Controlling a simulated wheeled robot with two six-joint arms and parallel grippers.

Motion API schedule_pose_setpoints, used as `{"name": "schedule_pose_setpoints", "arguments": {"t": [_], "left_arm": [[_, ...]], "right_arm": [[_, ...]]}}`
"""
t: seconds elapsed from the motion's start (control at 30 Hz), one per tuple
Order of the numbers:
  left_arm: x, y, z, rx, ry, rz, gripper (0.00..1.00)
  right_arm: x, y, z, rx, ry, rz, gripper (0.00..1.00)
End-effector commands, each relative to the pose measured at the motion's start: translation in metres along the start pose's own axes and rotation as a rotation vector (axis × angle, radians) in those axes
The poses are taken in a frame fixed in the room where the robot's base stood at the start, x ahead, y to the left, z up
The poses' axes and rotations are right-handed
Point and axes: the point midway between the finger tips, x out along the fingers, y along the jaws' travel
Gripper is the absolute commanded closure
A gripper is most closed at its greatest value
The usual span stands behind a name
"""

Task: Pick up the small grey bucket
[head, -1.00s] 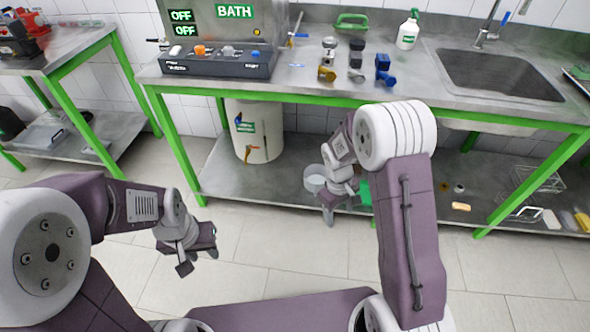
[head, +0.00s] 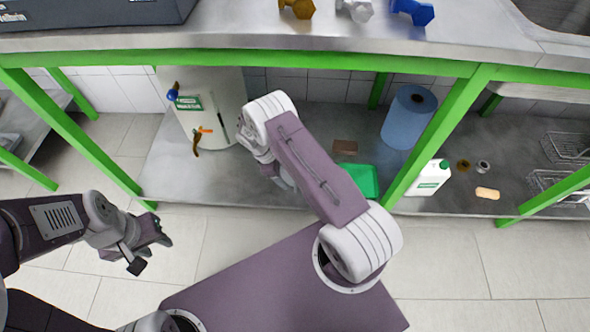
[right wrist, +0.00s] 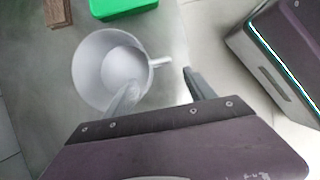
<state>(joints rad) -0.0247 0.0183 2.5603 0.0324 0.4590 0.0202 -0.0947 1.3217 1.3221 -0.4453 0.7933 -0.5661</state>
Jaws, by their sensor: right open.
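The small grey bucket (right wrist: 112,70) stands on the lower shelf in the right wrist view, its open mouth facing the camera and a short handle (right wrist: 160,62) sticking out to the right. My right gripper (right wrist: 160,88) is open. Its left finger overlaps the bucket's near rim and its right finger is outside, past the handle. I cannot tell whether either finger touches it. In the head view my right arm hides most or all of the bucket. My left gripper (head: 152,255) is open and empty above the floor at the left.
A green tray (head: 362,179) and a brown block (head: 345,147) lie near the bucket. A white container (head: 205,110) with a tap stands left on the shelf (head: 180,175). A blue roll (head: 409,117) and a white canister (head: 428,179) are to the right. The green-edged bench top overhangs.

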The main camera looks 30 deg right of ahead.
Motion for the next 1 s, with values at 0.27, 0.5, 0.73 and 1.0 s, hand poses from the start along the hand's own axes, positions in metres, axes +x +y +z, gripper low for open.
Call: {"name": "schedule_pose_setpoints", "arguments": {"t": [0.27,0.5,0.73,1.0], "left_arm": [[0.028,-0.001,0.003,0.000,0.000,0.000,0.64],[0.047,-0.001,0.005,0.000,0.000,0.000,0.64],[0.065,-0.001,0.007,0.000,0.000,0.000,0.64],[0.063,-0.001,0.006,0.000,0.000,0.000,0.64]], "right_arm": [[0.049,-0.001,-0.001,0.002,0.000,-0.001,0.36],[0.073,-0.003,0.000,0.001,0.000,-0.002,0.36],[0.101,-0.003,0.002,0.002,0.001,-0.001,0.36],[0.099,-0.003,0.003,0.002,0.001,-0.001,0.70]]}}
